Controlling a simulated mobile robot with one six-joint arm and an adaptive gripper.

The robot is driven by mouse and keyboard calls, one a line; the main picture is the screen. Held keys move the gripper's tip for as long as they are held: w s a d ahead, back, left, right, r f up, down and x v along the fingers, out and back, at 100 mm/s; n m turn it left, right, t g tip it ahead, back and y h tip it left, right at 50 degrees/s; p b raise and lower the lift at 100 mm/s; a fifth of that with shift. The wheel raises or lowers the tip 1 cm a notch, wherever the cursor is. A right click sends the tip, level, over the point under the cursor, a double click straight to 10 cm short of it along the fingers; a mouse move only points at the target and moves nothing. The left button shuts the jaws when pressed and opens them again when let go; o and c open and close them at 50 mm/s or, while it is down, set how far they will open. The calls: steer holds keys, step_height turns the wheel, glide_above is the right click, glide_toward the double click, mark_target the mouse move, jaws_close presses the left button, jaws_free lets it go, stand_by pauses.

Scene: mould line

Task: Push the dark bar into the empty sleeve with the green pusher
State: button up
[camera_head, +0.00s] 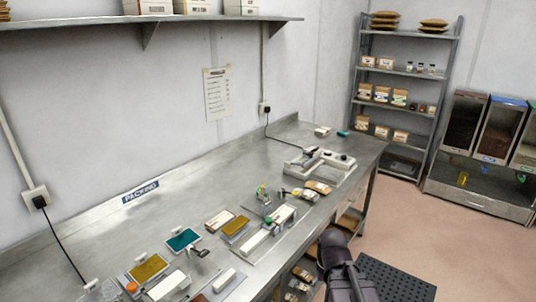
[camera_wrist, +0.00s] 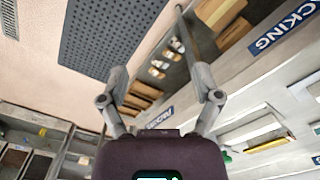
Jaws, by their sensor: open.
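My gripper (camera_wrist: 162,78) is open and empty in the wrist view, its two fingers spread apart over the floor and shelf beside the bench. In the head view my dark arm is at the bench's front edge and its fingers cannot be made out. All these are apart from my gripper.
The steel bench (camera_head: 90,222) is clear along its back. Teal (camera_head: 183,239) and yellow (camera_head: 149,268) trays lie at its front left. A white device (camera_head: 320,165) stands at the right. A dark perforated mat (camera_head: 396,280) lies on the floor beside my arm.

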steer(key=w+a+r+p, duration=0.3)
steer(key=w+r, duration=0.1)
steer(key=w, duration=0.4)
steer(key=w+a+r+p, duration=0.3)
steer(key=w+p, duration=0.1)
steer(key=w, duration=0.4)
step_height(320, 180, up, 7)
steer(key=n+p, duration=0.1)
steer(key=p, duration=0.6)
glide_above(269, 219)
steer(key=shift+w+a+f, duration=0.1)
steer(key=shift+w+f, duration=0.05)
steer(key=shift+f+b, duration=0.15)
steer(key=shift+b, duration=0.25)
step_height(269, 219, down, 14)
steer(key=b, duration=1.3)
steer(key=shift+r+b, duration=0.25)
steer(key=shift+b, duration=0.05)
jaws_close()
